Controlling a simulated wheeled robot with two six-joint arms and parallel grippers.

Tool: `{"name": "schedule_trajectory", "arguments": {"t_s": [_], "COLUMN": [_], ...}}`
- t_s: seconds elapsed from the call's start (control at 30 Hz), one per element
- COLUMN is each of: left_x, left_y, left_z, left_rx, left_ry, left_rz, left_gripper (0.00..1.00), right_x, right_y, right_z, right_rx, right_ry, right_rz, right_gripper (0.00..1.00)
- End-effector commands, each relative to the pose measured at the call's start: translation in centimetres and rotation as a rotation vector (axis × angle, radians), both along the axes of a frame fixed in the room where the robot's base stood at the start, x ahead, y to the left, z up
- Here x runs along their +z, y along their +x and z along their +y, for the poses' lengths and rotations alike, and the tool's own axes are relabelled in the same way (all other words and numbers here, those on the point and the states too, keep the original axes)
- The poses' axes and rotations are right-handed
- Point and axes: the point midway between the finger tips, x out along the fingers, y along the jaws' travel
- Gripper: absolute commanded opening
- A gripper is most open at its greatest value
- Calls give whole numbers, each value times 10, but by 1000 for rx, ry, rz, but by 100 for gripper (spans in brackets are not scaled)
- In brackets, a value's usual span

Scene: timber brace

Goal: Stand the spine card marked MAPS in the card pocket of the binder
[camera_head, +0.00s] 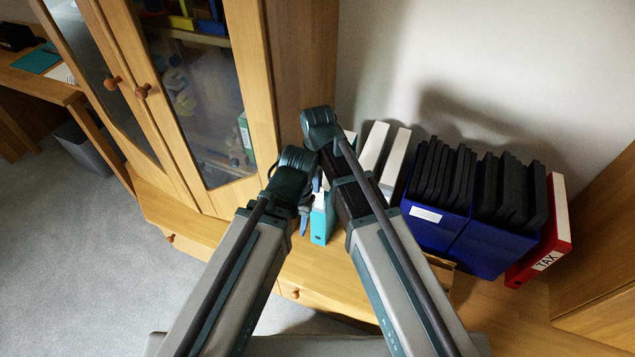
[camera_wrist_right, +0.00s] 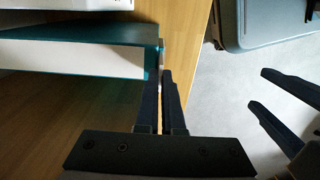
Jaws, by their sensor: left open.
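The teal binder (camera_head: 320,222) stands upright on the cabinet ledge, partly hidden by my arms. In the right wrist view, the binder (camera_wrist_right: 75,58) lies across the upper left, with its spine end just ahead of my right fingertips. My right gripper (camera_wrist_right: 161,72) has its fingers close together, with a thin pale strip, apparently the spine card (camera_wrist_right: 160,54), edge-on at the tips. Its MAPS marking cannot be read, and I cannot tell how far it sits in the pocket. My left gripper (camera_head: 307,212) is open near the binder's front; its fingers (camera_wrist_right: 284,104) show apart in the right wrist view.
White binders (camera_head: 373,150) stand right of the teal one. Blue boxes (camera_head: 437,222) of black files and a red TAX binder (camera_head: 545,235) stand further right. A glass-door cabinet (camera_head: 195,100) rises close on the left. My two arms nearly touch.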

Motion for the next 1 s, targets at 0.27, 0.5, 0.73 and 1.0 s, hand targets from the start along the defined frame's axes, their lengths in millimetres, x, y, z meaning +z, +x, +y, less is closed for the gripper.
{"name": "schedule_trajectory", "arguments": {"t_s": [0.27, 0.5, 0.73, 1.0], "left_x": [-11, -11, -11, -11], "left_y": [0, 0, 0, 0], "left_z": [0, 0, 0, 0], "left_rx": [0, 0, 0, 0], "left_ry": [0, 0, 0, 0], "left_rz": [0, 0, 0, 0], "left_gripper": [50, 50, 50, 50], "right_x": [-11, -11, -11, -11], "right_y": [0, 0, 0, 0], "right_z": [0, 0, 0, 0], "right_rx": [0, 0, 0, 0], "right_ry": [0, 0, 0, 0], "right_rz": [0, 0, 0, 0], "right_gripper": [0, 0, 39, 49]}}
